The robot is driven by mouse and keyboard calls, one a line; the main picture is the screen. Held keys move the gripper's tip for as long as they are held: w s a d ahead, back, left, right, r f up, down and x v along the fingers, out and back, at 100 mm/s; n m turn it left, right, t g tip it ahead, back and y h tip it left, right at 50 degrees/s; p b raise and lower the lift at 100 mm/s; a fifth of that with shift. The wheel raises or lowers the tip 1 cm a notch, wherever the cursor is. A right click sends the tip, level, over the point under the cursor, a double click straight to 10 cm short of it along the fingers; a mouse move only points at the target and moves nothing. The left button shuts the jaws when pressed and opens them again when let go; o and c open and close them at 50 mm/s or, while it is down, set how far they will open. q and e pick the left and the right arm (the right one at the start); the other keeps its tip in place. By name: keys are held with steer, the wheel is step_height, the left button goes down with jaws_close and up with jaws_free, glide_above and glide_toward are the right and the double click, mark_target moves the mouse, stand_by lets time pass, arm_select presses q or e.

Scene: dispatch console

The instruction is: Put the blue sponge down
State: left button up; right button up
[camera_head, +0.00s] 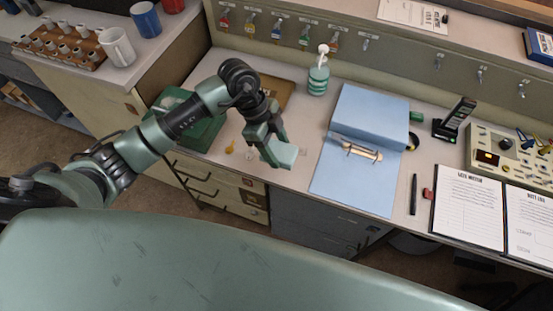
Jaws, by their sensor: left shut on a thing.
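The blue sponge (279,153) looks like a pale blue-green block at the end of my left arm. My left gripper (266,137) is shut on it, above the front part of the desk and left of the open blue binder. The gripper partly covers the sponge, and I cannot tell whether its underside touches the desk. My right gripper is not in view.
An open blue binder (355,185) lies right of the sponge. A pump bottle (318,78) stands behind, and a brown clipboard or tray (277,93) lies behind the gripper. A green box (198,131) is at left. A black pen (413,194) and log sheets (468,209) lie at right.

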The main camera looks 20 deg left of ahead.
mark_target(282, 170)
arm_select(q)
step_height(282, 170, down, 7)
steer(key=shift+f, duration=0.15)
steer(key=shift+f, duration=0.1)
stand_by(0.3)
steer(key=o, duration=1.3)
steer(key=b+v, duration=0.1)
steer(key=v, duration=1.1)
